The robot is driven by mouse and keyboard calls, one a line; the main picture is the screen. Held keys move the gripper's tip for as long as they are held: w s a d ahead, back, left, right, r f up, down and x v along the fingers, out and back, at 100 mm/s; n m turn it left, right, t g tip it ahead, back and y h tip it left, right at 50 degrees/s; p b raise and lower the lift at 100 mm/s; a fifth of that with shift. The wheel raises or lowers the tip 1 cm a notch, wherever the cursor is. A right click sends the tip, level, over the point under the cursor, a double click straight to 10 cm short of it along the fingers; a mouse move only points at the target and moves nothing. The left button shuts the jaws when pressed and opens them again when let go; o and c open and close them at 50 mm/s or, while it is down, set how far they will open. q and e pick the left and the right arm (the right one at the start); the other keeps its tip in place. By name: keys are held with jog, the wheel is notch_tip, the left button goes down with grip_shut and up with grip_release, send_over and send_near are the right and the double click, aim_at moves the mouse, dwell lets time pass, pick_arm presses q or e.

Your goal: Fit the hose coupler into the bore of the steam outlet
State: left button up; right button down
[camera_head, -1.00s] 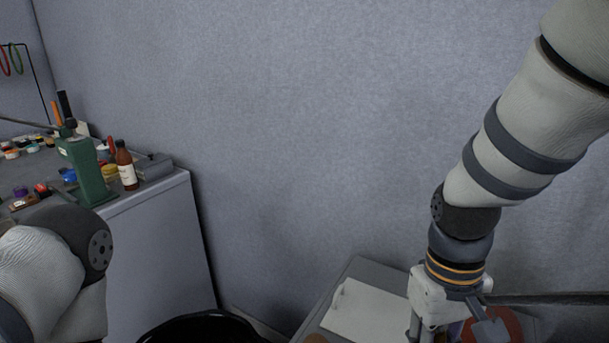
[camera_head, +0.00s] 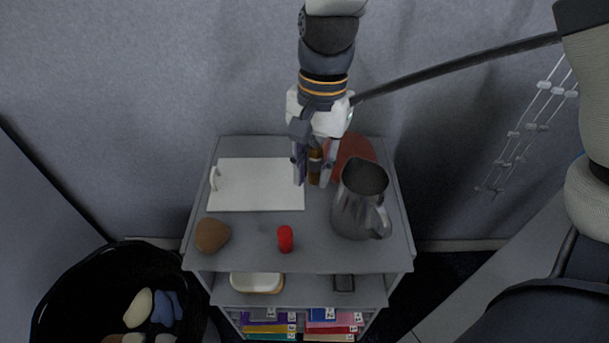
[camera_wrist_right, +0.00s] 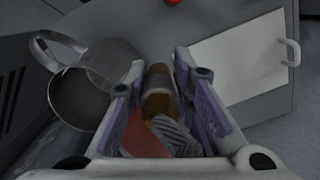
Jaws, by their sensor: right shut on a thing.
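My right gripper (camera_head: 314,180) points down over the grey cart top. Its fingers are shut on a brown cylindrical piece (camera_head: 315,165). In the right wrist view the brown piece (camera_wrist_right: 159,92) sits between the two finger pads, with a grey ribbed part (camera_wrist_right: 175,138) beside its lower end. I cannot tell whether this piece is the hose coupler. I cannot make out a steam outlet or its bore in either view. My left gripper is out of view.
A black bin (camera_head: 70,285) stands at left.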

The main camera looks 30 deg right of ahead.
jog(key=b, duration=0.2)
send_over(311, 194)
jog(key=f, duration=0.7)
jog(key=shift+d+f, duration=0.15)
jog(key=shift+d, duration=0.05)
notch_tip(311, 194, down, 3)
jog(key=shift+w+f, duration=0.15)
jog(key=shift+f, duration=0.05)
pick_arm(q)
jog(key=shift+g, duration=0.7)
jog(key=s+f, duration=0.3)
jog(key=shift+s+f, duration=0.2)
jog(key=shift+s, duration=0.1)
pick_arm(e)
jog(key=shift+r, duration=0.1)
jog(key=c, duration=1.4)
grip_release()
